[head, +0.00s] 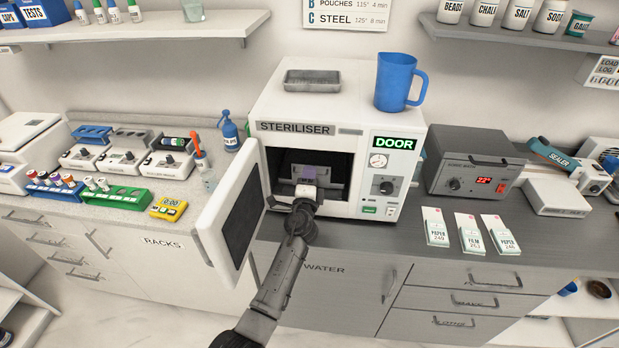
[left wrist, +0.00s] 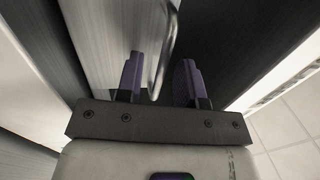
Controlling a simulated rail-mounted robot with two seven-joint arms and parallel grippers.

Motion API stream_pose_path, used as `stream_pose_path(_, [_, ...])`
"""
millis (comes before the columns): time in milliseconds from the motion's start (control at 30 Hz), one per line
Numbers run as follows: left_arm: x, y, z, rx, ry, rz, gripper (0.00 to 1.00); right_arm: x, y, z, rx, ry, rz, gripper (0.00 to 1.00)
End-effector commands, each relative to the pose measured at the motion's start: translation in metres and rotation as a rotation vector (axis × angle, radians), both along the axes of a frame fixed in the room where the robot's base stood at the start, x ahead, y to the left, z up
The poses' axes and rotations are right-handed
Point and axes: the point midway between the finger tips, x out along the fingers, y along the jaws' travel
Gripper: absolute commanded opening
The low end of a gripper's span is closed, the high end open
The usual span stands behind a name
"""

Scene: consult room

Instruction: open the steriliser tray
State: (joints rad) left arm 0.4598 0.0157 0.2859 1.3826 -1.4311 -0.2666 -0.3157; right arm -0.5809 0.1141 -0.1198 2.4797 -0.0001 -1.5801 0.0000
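The white steriliser (head: 260,125) stands on the counter with its door (head: 235,215) swung open to the left. My left gripper (head: 308,174) reaches into its dark chamber, at a grey tray (head: 325,158); the arm hides part of the tray. In the left wrist view my left gripper (left wrist: 160,80) has its two purple fingers apart. A curved metal handle (left wrist: 172,45) lies between the fingers; I cannot tell whether either finger touches it. My right gripper is not in view.
A blue mug (head: 396,82) and a grey metal tray (head: 311,80) sit on top of the steriliser. A blue bottle (head: 230,133) and test-tube racks (head: 113,192) are to the left.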

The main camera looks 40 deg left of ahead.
Motion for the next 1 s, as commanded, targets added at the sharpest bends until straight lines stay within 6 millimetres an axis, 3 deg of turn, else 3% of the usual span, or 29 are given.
stream_pose_path(233, [0.0001,0.0003,0.0003,0.0,0.0,0.0,0.34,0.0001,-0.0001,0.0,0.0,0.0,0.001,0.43])
stream_pose_path(600, [0.0,0.0001,0.0001,0.0,0.0,0.0,0.0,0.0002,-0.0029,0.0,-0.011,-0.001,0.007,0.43])
stream_pose_path(1000, [-0.0005,0.0002,0.0001,0.0,0.0,0.0,0.0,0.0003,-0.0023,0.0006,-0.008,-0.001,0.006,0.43])
